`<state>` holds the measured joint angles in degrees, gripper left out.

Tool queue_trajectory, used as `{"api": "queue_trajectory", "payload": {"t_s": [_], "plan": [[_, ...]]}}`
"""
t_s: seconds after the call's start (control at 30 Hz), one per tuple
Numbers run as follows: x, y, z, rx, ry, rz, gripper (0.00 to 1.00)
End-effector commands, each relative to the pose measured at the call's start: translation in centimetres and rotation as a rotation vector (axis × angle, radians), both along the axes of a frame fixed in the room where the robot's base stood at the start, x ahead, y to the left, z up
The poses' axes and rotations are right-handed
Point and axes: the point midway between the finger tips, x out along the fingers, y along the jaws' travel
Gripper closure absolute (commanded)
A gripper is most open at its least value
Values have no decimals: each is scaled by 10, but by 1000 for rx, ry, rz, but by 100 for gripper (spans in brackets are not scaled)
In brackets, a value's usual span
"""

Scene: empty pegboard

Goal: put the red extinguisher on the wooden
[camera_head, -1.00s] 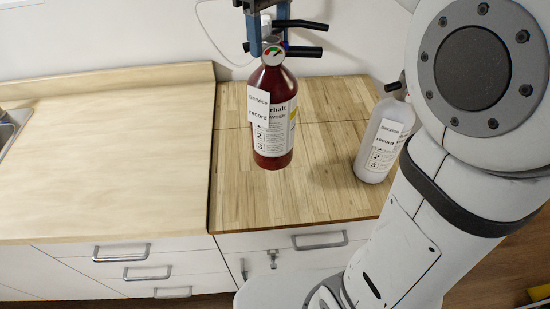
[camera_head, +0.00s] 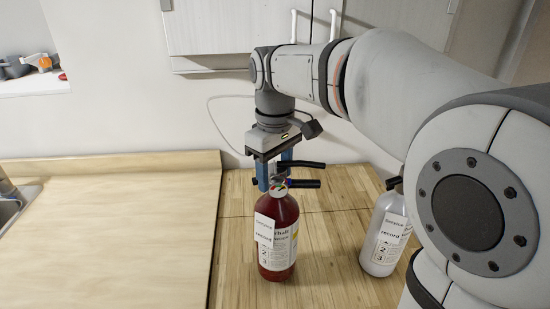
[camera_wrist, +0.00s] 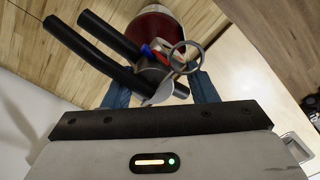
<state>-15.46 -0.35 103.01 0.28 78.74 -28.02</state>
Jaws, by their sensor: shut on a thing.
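The red extinguisher (camera_head: 279,238) is upright, with a white service record label on its front and black handle levers at the top. In the head view it is at or just above the wooden counter top (camera_head: 321,235); I cannot tell whether its base touches. My gripper (camera_head: 275,180) points down and is shut on the extinguisher's neck. In the wrist view the blue fingers (camera_wrist: 160,92) lie on both sides of the valve, and the red body (camera_wrist: 156,26) shows beyond it. The pull ring (camera_wrist: 185,57) is visible.
A white extinguisher (camera_head: 384,233) stands on the wooden top to the right, partly beside my arm. A paler counter (camera_head: 110,235) with a sink edge (camera_head: 20,205) lies left, mostly clear. Wall cabinets (camera_head: 220,28) hang above and behind.

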Motion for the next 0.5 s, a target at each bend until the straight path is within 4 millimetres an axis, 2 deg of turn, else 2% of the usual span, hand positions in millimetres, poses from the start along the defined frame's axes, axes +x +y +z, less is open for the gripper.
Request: {"api": "queue_trajectory", "payload": {"t_s": [0.2, 0.5], "plan": [[1, 0, -13, 2, -8, 0, 100], [1, 0, -14, 3, -9, -1, 100]]}}
